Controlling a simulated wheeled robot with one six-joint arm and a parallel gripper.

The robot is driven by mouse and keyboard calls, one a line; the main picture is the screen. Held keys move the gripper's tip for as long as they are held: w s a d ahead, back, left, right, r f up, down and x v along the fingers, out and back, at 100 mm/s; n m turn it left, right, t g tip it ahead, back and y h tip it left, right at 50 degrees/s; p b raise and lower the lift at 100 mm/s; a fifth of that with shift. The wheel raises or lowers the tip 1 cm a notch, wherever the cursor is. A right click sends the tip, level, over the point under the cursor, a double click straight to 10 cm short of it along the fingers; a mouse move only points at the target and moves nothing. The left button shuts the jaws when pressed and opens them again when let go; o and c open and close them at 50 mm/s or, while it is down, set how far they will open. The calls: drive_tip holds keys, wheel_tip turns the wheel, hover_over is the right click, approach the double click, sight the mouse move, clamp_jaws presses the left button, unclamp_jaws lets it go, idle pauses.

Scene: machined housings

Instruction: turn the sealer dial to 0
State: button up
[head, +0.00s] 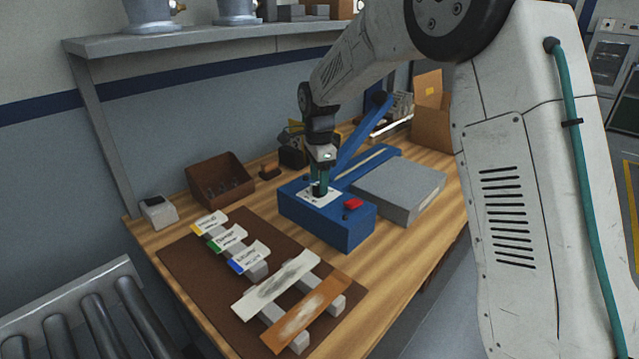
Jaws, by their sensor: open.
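The sealer is a blue box (340,229) with a long blue arm (362,137), standing on the wooden bench. A white dial plate (309,200) lies on its top, with a red button (353,204) to the right of it. My gripper (318,191) points down at the dial plate, with its dark green fingers right at the dial. The fingers hide the dial knob, so its setting cannot be read. From this view I cannot tell whether the fingers touch the knob. My gripper is open.
A grey slab (400,190) lies right of the sealer. A brown mat (200,270) in front carries tagged parts and two strips on grey blocks. A brown bin (219,178) and a small white device (158,211) stand at the left. A shelf (200,38) hangs above.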

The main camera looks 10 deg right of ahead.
drive_tip(key=shift+f, duration=0.85)
drive_tip(key=c, duration=1)
